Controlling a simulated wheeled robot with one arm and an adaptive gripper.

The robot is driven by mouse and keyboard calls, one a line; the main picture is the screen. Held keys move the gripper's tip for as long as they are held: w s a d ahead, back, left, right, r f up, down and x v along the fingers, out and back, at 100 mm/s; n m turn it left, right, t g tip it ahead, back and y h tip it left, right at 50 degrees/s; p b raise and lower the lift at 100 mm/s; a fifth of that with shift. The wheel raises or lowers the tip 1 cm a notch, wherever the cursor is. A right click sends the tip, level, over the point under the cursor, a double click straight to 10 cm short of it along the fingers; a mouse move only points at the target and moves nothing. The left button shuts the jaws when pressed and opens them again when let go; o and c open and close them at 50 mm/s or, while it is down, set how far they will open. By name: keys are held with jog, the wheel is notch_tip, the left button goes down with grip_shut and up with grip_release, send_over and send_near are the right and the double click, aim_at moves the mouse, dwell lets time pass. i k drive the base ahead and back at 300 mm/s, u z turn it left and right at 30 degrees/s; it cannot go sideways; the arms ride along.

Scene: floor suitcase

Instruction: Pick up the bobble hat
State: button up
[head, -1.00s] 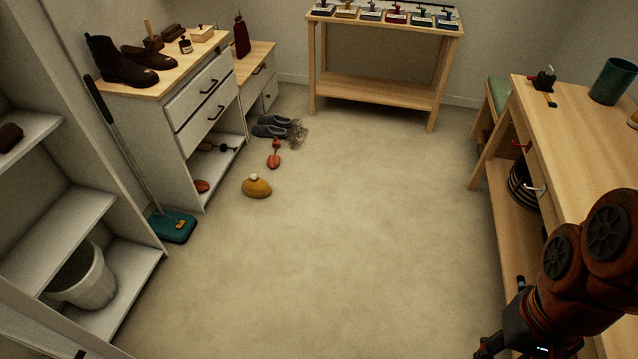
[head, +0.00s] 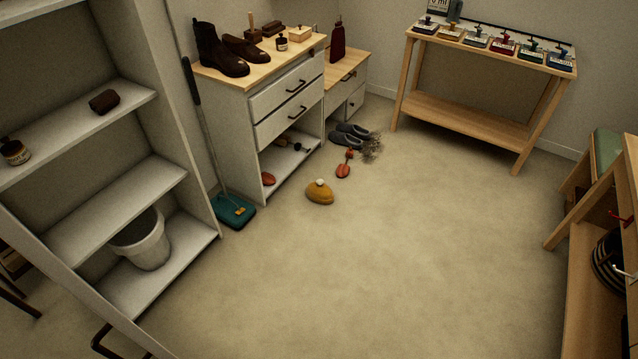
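The bobble hat (head: 319,193) is mustard yellow with a pale pompom on top. It lies on the open floor near the middle of the head view, in front of the white drawer cabinet. Nothing covers it. My gripper is out of the frame now, so its state and its distance from the hat do not show.
Close behind the hat lie an orange-red object (head: 344,165), grey slippers (head: 350,135) and a dark tangle (head: 371,148). White shelving (head: 165,190) borders the left, a wooden bench (head: 603,290) the right. The centre floor is clear.

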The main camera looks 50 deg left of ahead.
aim_at(318, 191)
jog(key=u, duration=0.3)
jog(key=i, duration=1.75)
jog(key=u, duration=0.9)
jog(key=i, duration=1.35)
jog(key=u, duration=1.8)
jog(key=i, duration=0.75)
jog(key=u, duration=0.7)
